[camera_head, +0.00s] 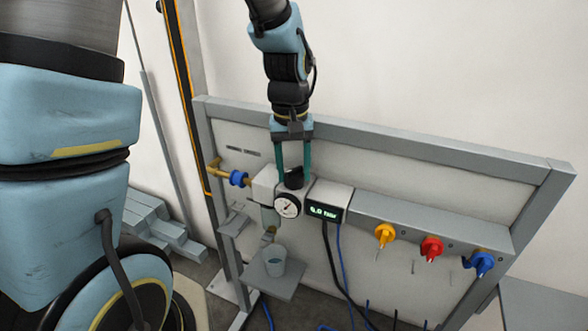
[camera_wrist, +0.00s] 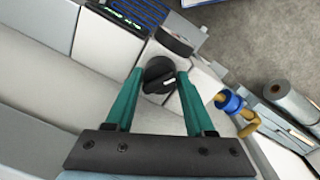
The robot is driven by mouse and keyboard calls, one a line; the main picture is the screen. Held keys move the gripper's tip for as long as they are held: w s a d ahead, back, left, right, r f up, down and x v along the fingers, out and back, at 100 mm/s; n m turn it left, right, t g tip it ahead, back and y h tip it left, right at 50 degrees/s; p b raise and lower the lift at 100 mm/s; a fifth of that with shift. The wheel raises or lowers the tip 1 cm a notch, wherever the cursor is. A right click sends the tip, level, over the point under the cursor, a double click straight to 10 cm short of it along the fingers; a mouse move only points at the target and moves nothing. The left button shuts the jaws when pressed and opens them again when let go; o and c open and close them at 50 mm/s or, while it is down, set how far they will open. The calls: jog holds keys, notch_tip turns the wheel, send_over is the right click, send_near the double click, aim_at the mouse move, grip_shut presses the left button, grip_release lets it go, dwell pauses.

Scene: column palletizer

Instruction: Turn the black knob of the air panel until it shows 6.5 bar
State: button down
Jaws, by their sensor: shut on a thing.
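The air panel's black knob (camera_head: 294,178) sits on top of the pale regulator block, above the round dial gauge (camera_head: 287,205). The gauge needle is too small to read exactly.
A blue-collared brass inlet valve (camera_head: 238,178) is left of the regulator. Yellow (camera_head: 385,235), red (camera_head: 431,248) and blue (camera_head: 481,263) valve knobs line the panel to the right. A cup (camera_head: 275,261) stands on a small shelf below. Cables hang under the display.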

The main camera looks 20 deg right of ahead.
jog(key=c, duration=0.6)
grip_release()
jog(key=shift+o, duration=0.2)
notch_tip(320, 180, up, 11)
jog(key=b, duration=0.1)
jog(key=shift+a, duration=0.3)
jog(key=shift+f, duration=0.1)
jog(key=a+f+n+t, duration=0.1)
jog(key=a+f, duration=0.3)
jog(key=a, duration=0.8)
jog(key=w+a+f+n, duration=0.1)
jog(key=a+f, duration=0.4)
jog(key=a, duration=0.7)
jog(key=shift+w+a+f+t, duration=0.2)
jog(key=shift+a+t, duration=0.1)
jog(key=shift+t, duration=0.1)
dwell(0.5)
